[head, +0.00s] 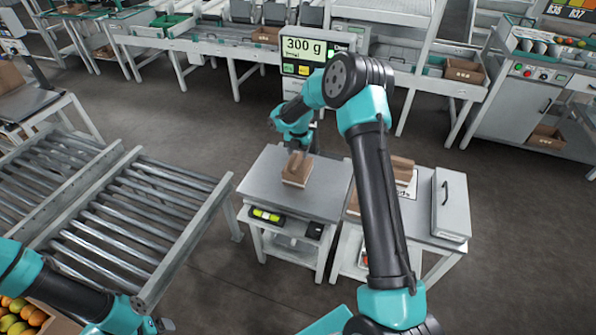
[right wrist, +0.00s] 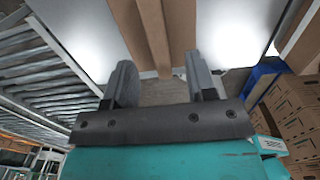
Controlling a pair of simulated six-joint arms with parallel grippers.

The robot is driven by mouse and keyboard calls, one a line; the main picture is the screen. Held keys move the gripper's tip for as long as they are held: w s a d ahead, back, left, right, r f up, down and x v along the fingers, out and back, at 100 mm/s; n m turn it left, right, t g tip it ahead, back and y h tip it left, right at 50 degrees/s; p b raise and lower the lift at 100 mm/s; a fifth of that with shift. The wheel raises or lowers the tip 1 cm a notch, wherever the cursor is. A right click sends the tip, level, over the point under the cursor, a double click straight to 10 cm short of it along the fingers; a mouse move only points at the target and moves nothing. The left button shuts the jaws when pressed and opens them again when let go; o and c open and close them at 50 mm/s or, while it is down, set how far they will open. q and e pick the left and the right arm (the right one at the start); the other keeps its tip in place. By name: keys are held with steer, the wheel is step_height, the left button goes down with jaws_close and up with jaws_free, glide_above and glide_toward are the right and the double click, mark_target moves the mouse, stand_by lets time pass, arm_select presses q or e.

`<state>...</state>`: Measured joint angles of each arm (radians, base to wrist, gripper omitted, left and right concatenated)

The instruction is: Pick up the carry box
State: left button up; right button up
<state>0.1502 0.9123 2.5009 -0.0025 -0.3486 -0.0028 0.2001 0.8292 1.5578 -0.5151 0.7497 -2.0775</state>
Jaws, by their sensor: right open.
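The carry box (head: 297,173), small and brown cardboard, stands on the grey top of the weighing table (head: 262,178). My right gripper (head: 298,150) is over it in the head view and partly hides its top. In the right wrist view the two fingers of my right gripper (right wrist: 161,82) are apart, with brown cardboard of the box (right wrist: 158,35) just beyond the gap. I cannot tell whether they touch it. My left gripper (head: 163,325) shows only as a small dark end at the bottom left, and its jaws cannot be made out.
A display (head: 303,46) reads 300 g behind the table. Roller conveyors (head: 150,215) lie to the left. A side table on the right holds more brown cardboard (head: 402,163), partly behind my arm, and a grey case (head: 451,203). Colourful produce (head: 18,315) fills a box at bottom left.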

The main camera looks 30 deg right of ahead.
mark_target(298, 160)
step_height(298, 160, down, 4)
steer(key=shift+w+f, duration=0.1)
steer(key=shift+f, duration=0.1)
stand_by(0.4)
jaws_close()
stand_by(0.4)
